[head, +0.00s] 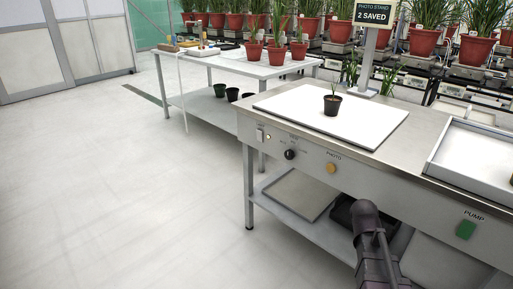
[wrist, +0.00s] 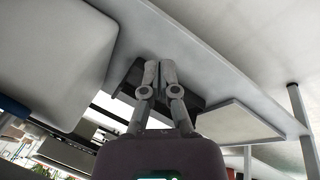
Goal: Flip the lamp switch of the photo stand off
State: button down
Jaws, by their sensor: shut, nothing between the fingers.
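The photo stand (head: 420,115) is a steel bench with a white board on top and a sign reading "PHOTO STAND 2 SAVED". On its front panel, a small pale rocker switch (head: 260,134) sits near the left end, with a small bright dot beside it. It looks like the lamp switch; its label and position are too small to read. My gripper (wrist: 158,68) shows in the wrist view, fingers together and empty, under the bench near its lower shelf. In the head view my arm is at the lower right, well right of the switch; the fingers are not distinguishable there.
Right of the switch are a black knob (head: 290,154), a yellow PHOTO button (head: 331,168) and a green PUMP switch (head: 466,229). A small potted plant (head: 332,104) stands on the white board. The lower shelf holds a grey panel (head: 296,194) and a dark tray (wrist: 192,100). Floor at left is clear.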

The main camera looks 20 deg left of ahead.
jog(key=w+a+r+n+t+h, duration=0.3)
jog(key=w+a, duration=0.5)
jog(key=a, duration=0.3)
jog(key=n+t, duration=0.9)
jog(key=t, duration=0.4)
send_near(259, 133)
jog(key=a+f+v, duration=0.1)
jog(key=v, duration=0.6)
jog(key=shift+w+d+r+h, duration=0.1)
jog(key=shift+w+r+h, duration=0.1)
jog(key=shift+w+h, duration=0.2)
jog(key=shift+w+d, duration=0.1)
jog(key=p+x, duration=0.1)
jog(key=x, duration=1.3)
jog(key=shift+r, duration=0.1)
